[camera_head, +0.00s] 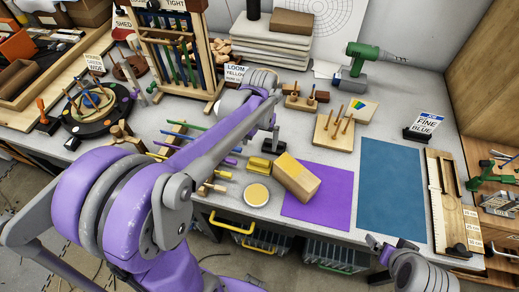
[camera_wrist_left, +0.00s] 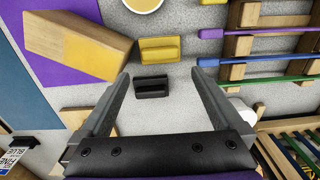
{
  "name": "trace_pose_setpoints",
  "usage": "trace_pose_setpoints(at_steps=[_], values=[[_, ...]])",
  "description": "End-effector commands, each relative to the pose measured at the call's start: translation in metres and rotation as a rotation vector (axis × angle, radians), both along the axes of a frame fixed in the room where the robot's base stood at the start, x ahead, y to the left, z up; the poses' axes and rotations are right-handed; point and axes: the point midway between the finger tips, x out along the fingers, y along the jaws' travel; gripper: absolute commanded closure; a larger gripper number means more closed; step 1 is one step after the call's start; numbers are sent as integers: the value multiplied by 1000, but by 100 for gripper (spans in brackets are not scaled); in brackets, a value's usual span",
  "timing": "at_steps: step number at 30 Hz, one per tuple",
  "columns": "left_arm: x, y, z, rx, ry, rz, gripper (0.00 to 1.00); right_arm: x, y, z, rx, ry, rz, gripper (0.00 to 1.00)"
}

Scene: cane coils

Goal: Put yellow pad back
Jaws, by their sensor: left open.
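A small yellow pad (camera_head: 259,166) with a raised ridge lies on the grey worktop, left of a larger wooden block. It also shows in the left wrist view (camera_wrist_left: 160,50), just beyond the fingertips. My left gripper (camera_head: 273,142) is open and empty, above the worktop behind the yellow pad. In the left wrist view its fingers (camera_wrist_left: 161,76) are spread, with a small black pad (camera_wrist_left: 151,87) seen between them. My right gripper (camera_head: 385,247) is at the worktop's front edge, lower right; its jaw opening is unclear.
The wooden block (camera_head: 297,177) with a yellow face overlaps a purple mat (camera_head: 325,208); a blue mat (camera_head: 390,190) lies to its right. A round yellow-topped tin (camera_head: 257,193) sits near the front edge. Coloured rods (camera_head: 192,137) on wooden supports lie left, below a standing wooden rack (camera_head: 147,35).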

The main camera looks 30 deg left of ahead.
Motion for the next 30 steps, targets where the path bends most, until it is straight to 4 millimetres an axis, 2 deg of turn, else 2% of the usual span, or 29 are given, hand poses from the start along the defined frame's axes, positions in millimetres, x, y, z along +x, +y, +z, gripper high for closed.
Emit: trace_pose_setpoints(at_steps=[3,8,14,21,25,30], values=[[0,0,14,0,0,0,0,1,0,2,0,-2,0,0],[-8,-5,24,4,-24,-13,0,1,0,2,0,-2,0,0],[-50,-30,34,25,-171,-83,0,1,0,2,0,-2,0,0],[-105,-56,26,50,-392,-181,0,1,0,2,0,-2,0,0],[-122,-64,19,57,-472,-214,0,1,0,2,0,-2,0,0],[-130,-68,14,60,-515,-232,0,1,0,2,0,-2,0,0]])
